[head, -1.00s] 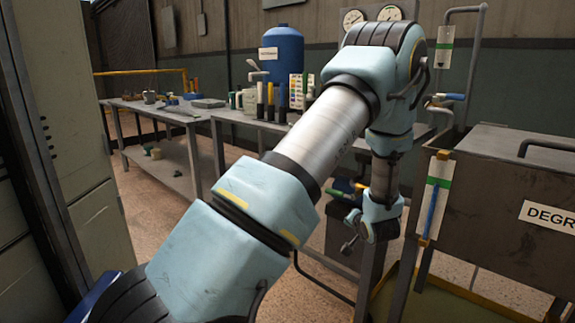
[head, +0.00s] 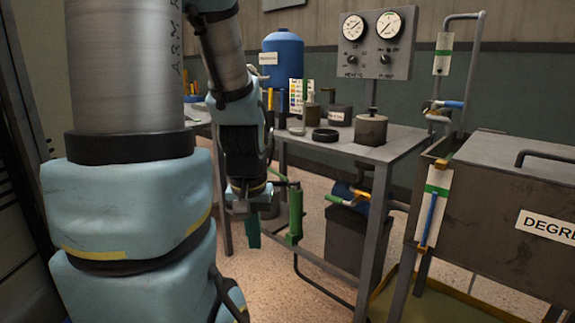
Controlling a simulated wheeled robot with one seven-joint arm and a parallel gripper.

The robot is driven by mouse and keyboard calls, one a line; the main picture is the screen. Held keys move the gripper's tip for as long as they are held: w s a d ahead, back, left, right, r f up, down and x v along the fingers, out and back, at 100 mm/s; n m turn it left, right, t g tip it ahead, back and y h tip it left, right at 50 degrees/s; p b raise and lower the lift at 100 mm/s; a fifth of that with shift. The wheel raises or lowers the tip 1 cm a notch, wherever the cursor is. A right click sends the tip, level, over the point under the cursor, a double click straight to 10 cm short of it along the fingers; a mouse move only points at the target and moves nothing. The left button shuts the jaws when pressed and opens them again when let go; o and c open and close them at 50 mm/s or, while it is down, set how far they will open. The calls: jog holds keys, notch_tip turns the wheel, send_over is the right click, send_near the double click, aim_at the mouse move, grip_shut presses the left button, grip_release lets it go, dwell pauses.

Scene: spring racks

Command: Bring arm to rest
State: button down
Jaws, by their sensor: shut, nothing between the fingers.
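My arm rises along the left side and folds over. Its wrist hangs down in front of the bench. My gripper (head: 254,208) is at the lower end of the wrist, small and dark, pointing down. It is shut and I see nothing held in it. A green piece (head: 253,232) shows just below it; I cannot tell exactly what it is.
A metal bench (head: 390,150) with a dark pot (head: 371,129) stands behind, below a gauge panel (head: 377,42). A blue tank (head: 284,58) is farther back. The degreasing tank (head: 490,200) stands at right. A tall cabinet (head: 30,60) is at the left edge.

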notch_tip(320, 180, up, 14)
jog(key=p, duration=1.2)
jog(key=shift+p, duration=0.35)
jog(key=c, duration=1.6)
grip_release()
jog(key=shift+r, duration=0.1)
